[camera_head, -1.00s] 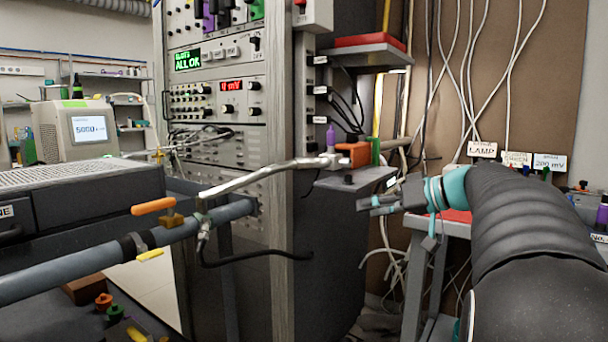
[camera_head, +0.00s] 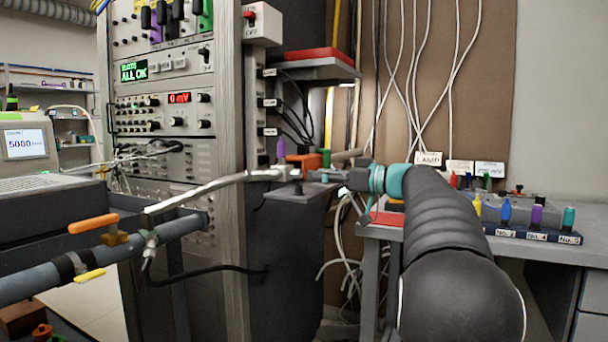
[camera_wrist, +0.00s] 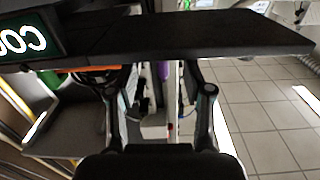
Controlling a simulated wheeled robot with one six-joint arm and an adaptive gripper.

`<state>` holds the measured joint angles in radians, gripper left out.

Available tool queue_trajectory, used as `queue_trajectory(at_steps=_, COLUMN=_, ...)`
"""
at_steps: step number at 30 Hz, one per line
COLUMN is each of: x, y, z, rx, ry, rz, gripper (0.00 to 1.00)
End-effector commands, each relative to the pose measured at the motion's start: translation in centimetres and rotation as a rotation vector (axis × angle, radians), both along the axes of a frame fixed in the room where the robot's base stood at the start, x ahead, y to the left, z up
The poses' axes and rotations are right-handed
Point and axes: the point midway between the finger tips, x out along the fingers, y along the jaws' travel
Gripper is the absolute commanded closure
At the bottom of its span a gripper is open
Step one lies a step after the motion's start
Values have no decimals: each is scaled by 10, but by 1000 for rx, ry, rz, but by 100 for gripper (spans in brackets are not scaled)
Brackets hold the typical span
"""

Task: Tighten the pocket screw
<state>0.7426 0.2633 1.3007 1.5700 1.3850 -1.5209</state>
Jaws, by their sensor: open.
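My gripper (camera_head: 325,176) is at the small dark shelf on the right side of the instrument rack, just right of the end of a metal tube (camera_head: 230,184). In the wrist view the two fingers of my gripper (camera_wrist: 158,95) stand apart, with nothing held. A purple upright piece (camera_head: 281,150) stands at the tube's end; a purple piece (camera_wrist: 163,78) also shows between the fingers in the wrist view, beside a pale block (camera_wrist: 155,130). I cannot tell which part is the pocket screw.
An orange block (camera_head: 305,162) sits close behind my gripper. The dark shelf (camera_head: 296,195) lies just below it. Cables (camera_head: 400,90) hang on the brown board. A right-hand bench (camera_head: 560,255) carries a rack of coloured tools (camera_head: 530,234). A blue-grey pipe (camera_head: 35,285) crosses at left.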

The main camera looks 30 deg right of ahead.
Motion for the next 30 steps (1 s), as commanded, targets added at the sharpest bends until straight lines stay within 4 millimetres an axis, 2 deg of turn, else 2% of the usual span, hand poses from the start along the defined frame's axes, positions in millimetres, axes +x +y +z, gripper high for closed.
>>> queue_trajectory(at_steps=3, x=17, y=13, z=0, rx=0, ry=0, rz=3, gripper=49)
queue_trajectory(at_steps=9, x=34, y=26, z=0, rx=0, ry=1, rz=0, gripper=49)
queue_trajectory(at_steps=21, x=40, y=30, z=0, rx=1, ry=1, rz=0, gripper=49)
queue_trajectory(at_steps=22, x=40, y=30, z=0, rx=1, ry=1, rz=-1, gripper=52)
queue_trajectory(at_steps=27, x=40, y=30, z=0, rx=1, ry=1, rz=-1, gripper=94)
queue_trajectory(at_steps=28, x=40, y=30, z=0, rx=1, ry=1, rz=-1, gripper=100)
queue_trajectory(at_steps=30, x=40, y=30, z=0, rx=0, ry=1, rz=-1, gripper=100)
